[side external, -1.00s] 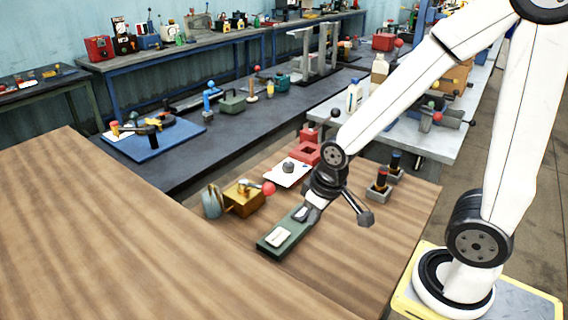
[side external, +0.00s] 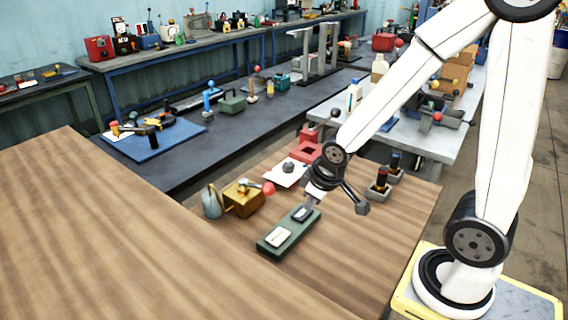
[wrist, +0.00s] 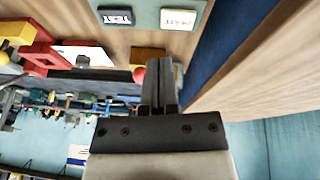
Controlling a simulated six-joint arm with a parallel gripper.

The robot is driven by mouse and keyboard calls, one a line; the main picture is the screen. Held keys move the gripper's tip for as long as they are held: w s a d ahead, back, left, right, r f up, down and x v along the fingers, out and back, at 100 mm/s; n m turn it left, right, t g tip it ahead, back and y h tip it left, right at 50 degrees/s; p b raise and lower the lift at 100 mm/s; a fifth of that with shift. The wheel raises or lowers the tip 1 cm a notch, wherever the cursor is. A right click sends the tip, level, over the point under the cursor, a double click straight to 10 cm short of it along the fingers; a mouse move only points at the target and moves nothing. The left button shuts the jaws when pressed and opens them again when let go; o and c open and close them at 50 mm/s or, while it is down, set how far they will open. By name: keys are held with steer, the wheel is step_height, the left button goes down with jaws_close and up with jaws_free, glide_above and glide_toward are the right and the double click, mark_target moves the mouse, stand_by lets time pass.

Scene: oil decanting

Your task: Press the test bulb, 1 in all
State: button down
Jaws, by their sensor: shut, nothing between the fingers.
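The green board (side external: 273,242) lies on the wooden bench and carries two plates. The dark plate (side external: 299,215) is at its far end, and in the wrist view this plate (wrist: 117,17) reads TEST. The cream plate (side external: 279,237) is at the near end; its lettering is hard to read in the wrist view (wrist: 178,18). No separate bulb is clear to me on the board. My gripper (side external: 311,200) is shut and empty, with its tips just above the far end of the board, apart from the dark plate. The shut fingers (wrist: 162,62) also show in the wrist view.
A brass box (side external: 241,199) with a red ball (side external: 268,188) and a grey can (side external: 212,202) stand left of the board. A red block (side external: 305,152) and a white sheet (side external: 286,175) lie behind. Dark posts (side external: 380,180) stand right. The front bench is clear.

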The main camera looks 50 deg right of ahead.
mark_target(305, 212)
steer(key=w+d+f+n+t+y, duration=0.1)
steer(key=w+d+n+t+y, duration=0.1)
steer(key=w+d+n+t, duration=0.2)
steer(key=shift+w+d+f+n+t+y, duration=0.35)
steer(key=shift+w+d+n, duration=1.2)
steer(key=shift+d+n, duration=1.2)
steer(key=shift+f, duration=0.15)
steer(key=shift+f, duration=4.3)
steer(key=shift+f, duration=0.85)
steer(key=shift+r, duration=0.85)
